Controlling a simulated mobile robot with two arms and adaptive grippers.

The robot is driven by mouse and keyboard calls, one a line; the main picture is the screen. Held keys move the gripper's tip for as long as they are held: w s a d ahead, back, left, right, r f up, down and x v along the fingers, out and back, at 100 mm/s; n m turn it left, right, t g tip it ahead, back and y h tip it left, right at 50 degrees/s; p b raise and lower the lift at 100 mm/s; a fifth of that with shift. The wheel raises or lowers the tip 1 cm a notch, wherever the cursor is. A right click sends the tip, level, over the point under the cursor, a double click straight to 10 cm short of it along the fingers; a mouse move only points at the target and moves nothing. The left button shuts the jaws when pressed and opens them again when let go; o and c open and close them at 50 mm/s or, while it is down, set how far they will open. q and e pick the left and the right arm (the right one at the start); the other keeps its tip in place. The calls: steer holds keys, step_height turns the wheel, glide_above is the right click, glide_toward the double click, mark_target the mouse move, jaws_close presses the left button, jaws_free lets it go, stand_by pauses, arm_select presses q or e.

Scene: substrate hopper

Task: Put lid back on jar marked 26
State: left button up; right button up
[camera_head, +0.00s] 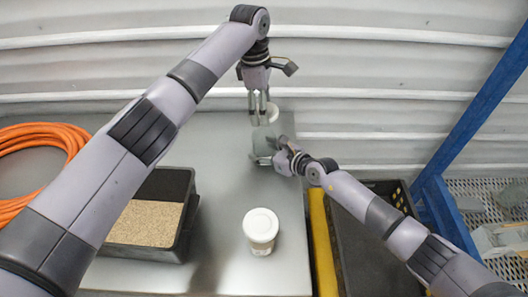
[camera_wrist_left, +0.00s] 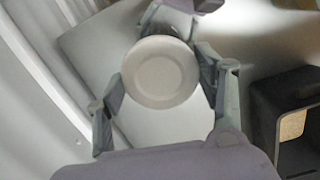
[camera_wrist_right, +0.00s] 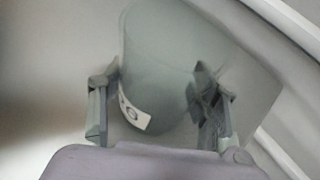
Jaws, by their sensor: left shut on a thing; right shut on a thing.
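A round white lid (camera_wrist_left: 160,72) sits between the fingers of my left gripper (camera_wrist_left: 163,85), which is shut on it. In the head view my left gripper (camera_head: 262,110) points down, with white lid (camera_head: 272,112) partly hidden behind it. A clear greenish jar (camera_head: 263,140) is just below it. My right gripper (camera_head: 277,156) comes in from the right and is shut on the jar. In the right wrist view, the jar (camera_wrist_right: 160,65) fills the space between the fingers, its white label (camera_wrist_right: 132,113) only partly legible. I cannot tell whether lid and jar touch.
A white-lidded jar (camera_head: 261,228) stands at the front of the grey table (camera_head: 225,170). A black bin (camera_head: 188,205) of brown grain is on the left, with an orange hose (camera_head: 45,135) behind it. A yellow-edged dark crate (camera_head: 365,260) is at right. Ribbed wall stands behind.

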mark_target(264, 129)
steer(key=c, duration=0.4)
arm_select(q)
steer(key=shift+f, duration=2.5)
arm_select(e)
steer(key=shift+c, duration=0.2)
arm_select(q)
steer(key=shift+f, duration=0.85)
steer(key=shift+f, duration=0.6)
arm_select(e)
jaws_close()
arm_select(q)
steer(key=m, duration=0.3)
steer(key=shift+m, duration=0.4)
steer(key=shift+m+g, duration=0.4)
steer(key=shift+m, duration=1)
